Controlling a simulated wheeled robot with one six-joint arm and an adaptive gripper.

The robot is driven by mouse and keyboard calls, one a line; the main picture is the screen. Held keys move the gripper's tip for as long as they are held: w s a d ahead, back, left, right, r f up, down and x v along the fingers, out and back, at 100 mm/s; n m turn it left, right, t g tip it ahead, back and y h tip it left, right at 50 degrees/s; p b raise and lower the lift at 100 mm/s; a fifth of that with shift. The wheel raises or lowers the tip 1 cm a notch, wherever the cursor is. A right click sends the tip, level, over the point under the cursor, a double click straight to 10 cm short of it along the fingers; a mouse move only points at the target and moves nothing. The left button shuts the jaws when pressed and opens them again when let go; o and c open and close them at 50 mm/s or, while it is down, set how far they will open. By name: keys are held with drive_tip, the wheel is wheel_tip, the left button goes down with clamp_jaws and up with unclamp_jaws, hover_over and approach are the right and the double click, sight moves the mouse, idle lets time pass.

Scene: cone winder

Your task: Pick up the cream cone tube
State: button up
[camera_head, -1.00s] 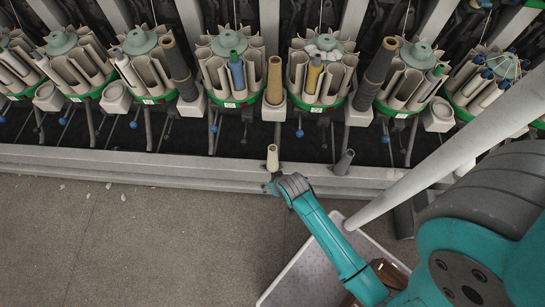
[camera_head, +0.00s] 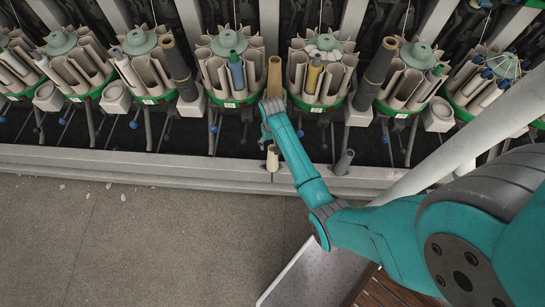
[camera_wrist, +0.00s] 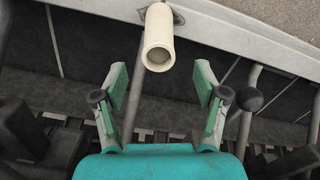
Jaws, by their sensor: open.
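The cream cone tube (camera_head: 272,158) stands on the front rail (camera_head: 200,176) of the winder, near the middle of the head view. It shows hollow-end-on at the top of the wrist view (camera_wrist: 158,40). My gripper (camera_wrist: 160,84) is open and empty, its two green-padded fingers spread. The tube appears above the gap between the fingers in the wrist view, and no finger touches it. In the head view my wrist is just above the tube in the picture, over the machine side of the rail.
A dark grey cone tube (camera_head: 343,162) stands on the rail to the right. A tan tube (camera_head: 274,78) stands behind my wrist between bobbin carousels (camera_head: 230,68). A lever with a black knob (camera_wrist: 249,99) is right of my fingers.

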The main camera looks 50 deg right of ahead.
sight(272, 158)
drive_tip(key=shift+s+f, duration=0.15)
drive_tip(key=shift+f, duration=3.55)
drive_tip(key=c, duration=1.1)
